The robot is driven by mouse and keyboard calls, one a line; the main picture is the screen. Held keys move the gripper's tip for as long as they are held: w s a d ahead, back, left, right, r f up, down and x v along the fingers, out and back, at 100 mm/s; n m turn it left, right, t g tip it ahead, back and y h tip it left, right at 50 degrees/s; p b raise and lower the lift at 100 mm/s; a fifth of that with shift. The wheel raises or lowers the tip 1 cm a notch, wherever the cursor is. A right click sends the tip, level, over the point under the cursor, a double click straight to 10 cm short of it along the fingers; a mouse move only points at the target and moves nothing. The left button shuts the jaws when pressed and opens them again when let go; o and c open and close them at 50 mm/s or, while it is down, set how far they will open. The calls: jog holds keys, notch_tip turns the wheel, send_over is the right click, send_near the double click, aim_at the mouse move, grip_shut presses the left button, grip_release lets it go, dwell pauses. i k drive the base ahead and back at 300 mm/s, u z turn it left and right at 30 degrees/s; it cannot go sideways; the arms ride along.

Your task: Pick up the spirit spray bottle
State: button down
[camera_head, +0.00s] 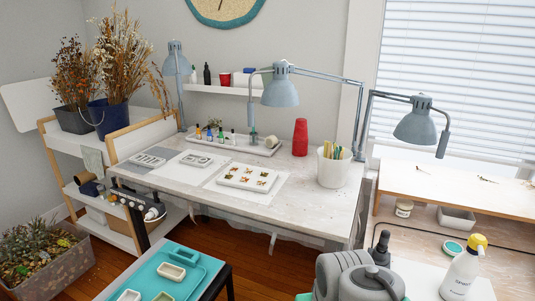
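The spirit spray bottle (459,276) stands upright at the lower right. It has a white body with dark lettering and a yellow spray head. It rests on a pale surface, and nothing is seen holding or touching it. My gripper is not in view, so its distance from the bottle cannot be told.
A large grey rounded body (345,279) fills the bottom centre, left of the bottle. A dark nozzle-like shape (381,246) rises behind it. A small teal-rimmed dish (453,247), a white bin (456,217) and a jar (404,208) lie behind. A lamp (417,126) overhangs this side.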

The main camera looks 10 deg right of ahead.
aim_at(464, 269)
jog(key=z, duration=0.45)
jog(key=k, duration=0.2)
jog(key=z, duration=1.05)
